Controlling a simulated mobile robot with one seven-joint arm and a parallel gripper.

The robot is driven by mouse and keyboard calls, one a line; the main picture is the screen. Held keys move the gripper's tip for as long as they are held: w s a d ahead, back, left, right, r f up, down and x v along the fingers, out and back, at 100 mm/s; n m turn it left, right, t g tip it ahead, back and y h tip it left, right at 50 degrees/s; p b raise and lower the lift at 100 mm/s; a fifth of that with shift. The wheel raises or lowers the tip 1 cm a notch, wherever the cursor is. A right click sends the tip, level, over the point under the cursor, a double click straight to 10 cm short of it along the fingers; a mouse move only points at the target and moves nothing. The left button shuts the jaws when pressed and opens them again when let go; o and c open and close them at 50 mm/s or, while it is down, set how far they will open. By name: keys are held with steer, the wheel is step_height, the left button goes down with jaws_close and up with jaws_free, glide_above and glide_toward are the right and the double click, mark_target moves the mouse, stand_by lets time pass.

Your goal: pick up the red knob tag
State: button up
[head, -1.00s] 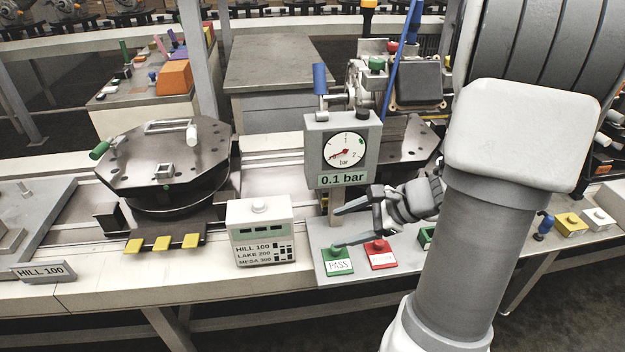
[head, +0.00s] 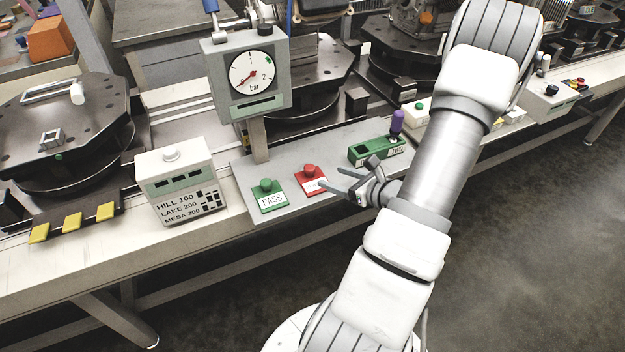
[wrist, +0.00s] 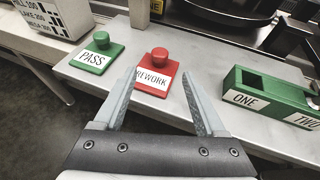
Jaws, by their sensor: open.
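My gripper (wrist: 160,92) is open and empty.
A green PASS tag (wrist: 97,54) lies left of the red one. A green box (wrist: 270,100) labelled ONE and TWO stands to the right, with a purple-handled piece (head: 397,124). A pressure gauge (head: 250,72) on a post rises behind. A white display box (head: 180,182) stands left.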

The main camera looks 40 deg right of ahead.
mark_target(314, 170)
steer(key=b+x, duration=0.1)
steer(key=x, duration=0.9)
steer(key=shift+w+f, duration=0.1)
steer(key=shift+w, duration=0.3)
jaws_close()
